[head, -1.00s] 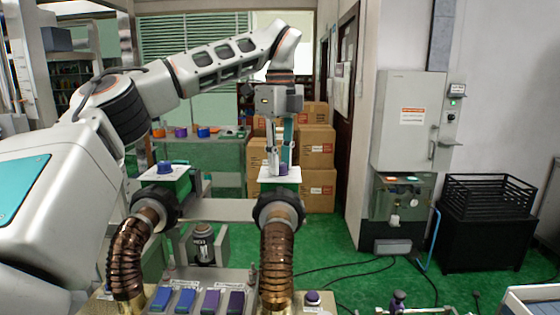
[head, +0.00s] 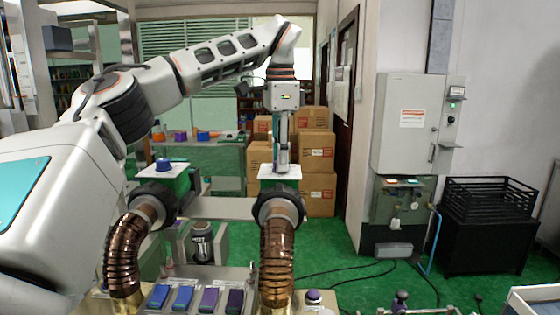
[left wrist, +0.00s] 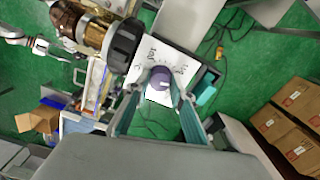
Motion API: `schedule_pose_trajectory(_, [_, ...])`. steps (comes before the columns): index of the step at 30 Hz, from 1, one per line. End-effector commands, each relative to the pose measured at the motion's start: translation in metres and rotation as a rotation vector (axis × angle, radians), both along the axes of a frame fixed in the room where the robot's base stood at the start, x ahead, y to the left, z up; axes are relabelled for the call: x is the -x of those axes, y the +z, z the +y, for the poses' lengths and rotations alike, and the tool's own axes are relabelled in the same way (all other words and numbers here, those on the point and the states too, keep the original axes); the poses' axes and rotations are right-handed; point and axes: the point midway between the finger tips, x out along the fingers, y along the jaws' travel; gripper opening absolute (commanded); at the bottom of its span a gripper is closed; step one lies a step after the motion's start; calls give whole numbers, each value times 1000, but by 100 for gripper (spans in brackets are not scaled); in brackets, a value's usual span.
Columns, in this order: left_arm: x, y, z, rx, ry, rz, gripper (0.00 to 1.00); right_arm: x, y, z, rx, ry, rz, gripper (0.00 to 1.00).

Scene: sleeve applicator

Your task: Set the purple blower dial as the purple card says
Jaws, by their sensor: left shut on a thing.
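The purple dial (left wrist: 160,77) sits on a white plate with printed marks (left wrist: 148,50), seen from above in the left wrist view. My left gripper (left wrist: 160,84) is shut on the dial, with one teal finger at each side. In the head view, my left gripper (head: 281,168) points straight down onto the white plate of the right-hand blower (head: 281,184), and its fingers hide the dial there. I cannot make out the purple card in either view. My right gripper is not in view.
A second blower with a blue dial (head: 163,165) stands to the left. Bronze hoses (head: 277,262) run down from both blowers. Several blue and purple blocks (head: 208,300) lie in front. Cardboard boxes (head: 318,160) and a grey cabinet (head: 412,122) stand behind.

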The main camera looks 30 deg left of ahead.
Motion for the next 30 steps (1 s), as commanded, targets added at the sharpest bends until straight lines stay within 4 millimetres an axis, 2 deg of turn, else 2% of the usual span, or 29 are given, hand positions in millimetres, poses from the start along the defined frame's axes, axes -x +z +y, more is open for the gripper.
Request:
schedule_pose_trajectory(12, [0,0,0,-1,192,-1,1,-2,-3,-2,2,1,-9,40])
schedule_pose_trajectory(29, [0,0,0,-1,220,-1,1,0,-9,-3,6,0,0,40])
schedule_pose_trajectory(30, [0,0,0,-1,220,-1,31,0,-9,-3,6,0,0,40])
